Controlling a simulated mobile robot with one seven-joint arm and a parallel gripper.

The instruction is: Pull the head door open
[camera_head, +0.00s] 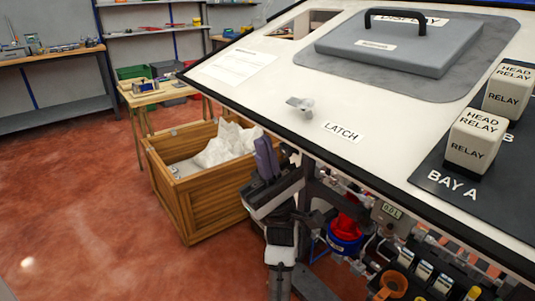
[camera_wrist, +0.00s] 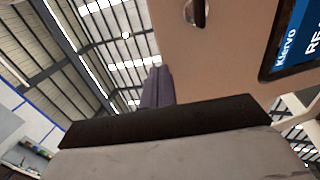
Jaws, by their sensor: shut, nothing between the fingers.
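A large cream panel (camera_head: 260,85) fills the upper right of the head view; I cannot tell if it is the head door. It carries a small grey latch (camera_head: 300,104) beside a "LATCH" label. My gripper (camera_head: 266,157), with purple fingers, is shut and empty, just off the panel's lower left edge and apart from the latch. In the wrist view my fingers (camera_wrist: 157,87) point up beside a tan panel (camera_wrist: 215,65). That panel has a dark metal knob (camera_wrist: 196,12) and a blue screen (camera_wrist: 296,38). The fingers seem not to touch the knob.
A grey lid (camera_head: 390,48) with a black handle and two relay blocks (camera_head: 475,141) sit on the cream panel. Below its edge are a red-and-blue part (camera_head: 346,230) and a small meter (camera_head: 388,211). A wooden crate (camera_head: 190,200) stands behind my gripper. Red floor at left is clear.

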